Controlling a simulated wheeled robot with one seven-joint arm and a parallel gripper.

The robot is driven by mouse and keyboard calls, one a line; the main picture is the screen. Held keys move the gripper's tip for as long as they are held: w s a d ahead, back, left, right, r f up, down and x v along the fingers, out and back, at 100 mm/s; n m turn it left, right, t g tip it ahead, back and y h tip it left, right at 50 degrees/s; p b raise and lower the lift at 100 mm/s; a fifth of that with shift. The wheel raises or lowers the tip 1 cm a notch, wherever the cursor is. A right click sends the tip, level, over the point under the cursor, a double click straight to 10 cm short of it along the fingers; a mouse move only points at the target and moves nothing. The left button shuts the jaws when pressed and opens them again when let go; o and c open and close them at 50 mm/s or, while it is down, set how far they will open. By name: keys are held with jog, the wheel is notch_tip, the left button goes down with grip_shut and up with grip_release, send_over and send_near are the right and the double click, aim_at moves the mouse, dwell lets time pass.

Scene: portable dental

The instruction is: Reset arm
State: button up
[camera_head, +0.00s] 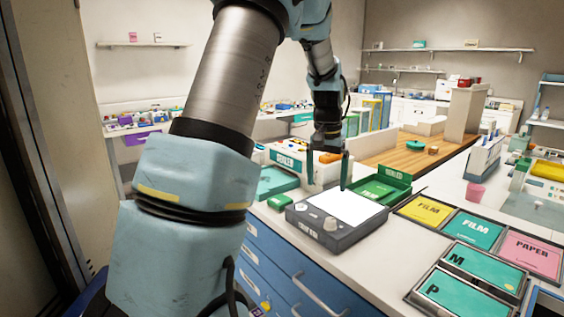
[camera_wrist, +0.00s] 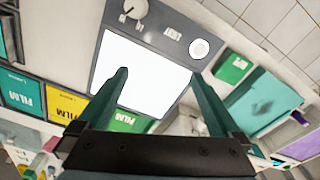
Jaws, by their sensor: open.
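My gripper (camera_head: 328,168) points down above the counter, close over the dark box with a lit white panel (camera_head: 345,208). The wrist view shows my gripper's two green fingers (camera_wrist: 162,85) spread apart with nothing between them. The lit box (camera_wrist: 150,72) lies beyond the fingertips in that view, with a knob and a round button on its dark face. My arm reaches across the left and middle of the head view. Whether the fingertips touch the panel is not clear.
Green tray (camera_head: 385,187) sits right of the lit box, and a small green block (camera_head: 279,201) at its left. Yellow FILM tray (camera_head: 424,211), teal FILM tray (camera_head: 472,231) and pink PAPER tray (camera_head: 531,253) line the counter. A pink cup (camera_head: 475,193) stands behind them. Blue drawers (camera_head: 270,262) are below.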

jog(key=s+a+f+n, duration=0.2)
jog(key=s+a, duration=0.7)
jog(key=s+a+f+n+t, duration=0.1)
jog(key=s+a+f+n, duration=0.1)
jog(key=s+a, duration=0.7)
jog(key=shift+a+n, duration=0.25)
jog(key=shift+n, duration=0.05)
